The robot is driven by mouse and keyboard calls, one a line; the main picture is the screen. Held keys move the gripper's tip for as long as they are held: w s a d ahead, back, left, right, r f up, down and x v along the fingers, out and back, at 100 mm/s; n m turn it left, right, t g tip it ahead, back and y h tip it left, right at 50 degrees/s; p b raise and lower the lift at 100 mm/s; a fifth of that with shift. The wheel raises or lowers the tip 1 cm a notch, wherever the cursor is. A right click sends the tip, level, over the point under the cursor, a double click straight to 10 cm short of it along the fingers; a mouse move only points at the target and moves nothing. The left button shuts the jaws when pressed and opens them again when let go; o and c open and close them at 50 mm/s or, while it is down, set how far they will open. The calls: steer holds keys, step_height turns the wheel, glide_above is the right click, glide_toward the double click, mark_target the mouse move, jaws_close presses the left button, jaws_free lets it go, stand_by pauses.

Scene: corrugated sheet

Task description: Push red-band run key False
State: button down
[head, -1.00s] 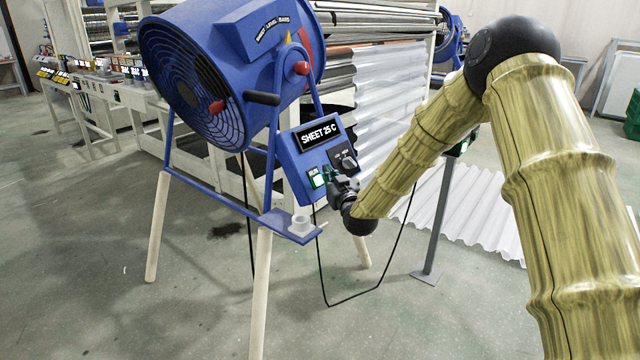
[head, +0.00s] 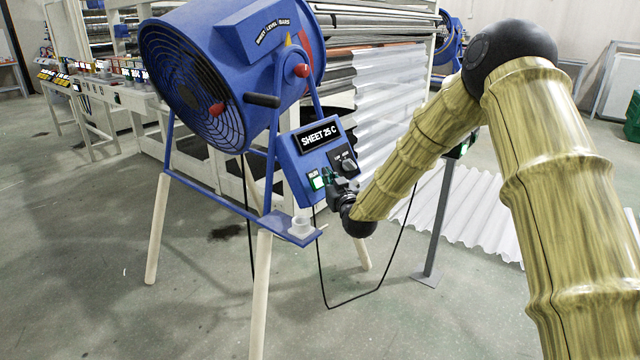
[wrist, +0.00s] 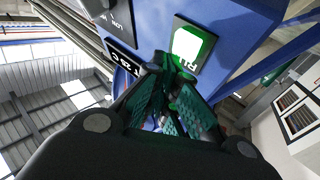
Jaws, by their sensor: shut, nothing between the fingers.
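The run key (head: 318,182) is a green-lit key at the lower left of a blue control box (head: 290,165) on the blue drum fan (head: 215,75). A red band (head: 306,45) shows on the fan's rim. In the wrist view the lit run key (wrist: 187,43) glows white and green, with its label partly seen. My gripper (head: 331,178) is beside the key's right edge in the head view. In the wrist view my gripper (wrist: 177,72) has its fingertips together just below the key. Whether they touch it I cannot tell.
A display (head: 319,135) reads "SHEET 25 C", with a black knob (head: 345,162) below it. A black cable (head: 350,300) hangs beneath. A grey post (head: 437,225) stands to the right.

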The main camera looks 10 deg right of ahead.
steer(key=shift+w+f, duration=0.1)
stand_by(0.5)
steer(key=shift+w+a+f, duration=0.15)
steer(key=shift+w+a, duration=0.1)
steer(key=shift+w+a+f, duration=0.15)
steer(key=shift+w, duration=0.05)
stand_by(0.9)
steer(key=shift+s+d+r+p, duration=0.3)
steer(key=shift+s+d+r, duration=0.1)
steer(key=shift+s, duration=0.15)
steer(key=shift+r, duration=0.1)
stand_by(0.3)
steer(key=s+d+r+p, duration=0.1)
steer(key=s+d+r, duration=0.1)
steer(key=s+d+p, duration=0.1)
steer(key=s, duration=0.1)
steer(key=shift+d+r+p, duration=0.1)
steer(key=shift+r+p, duration=0.25)
steer(key=shift+r, duration=0.05)
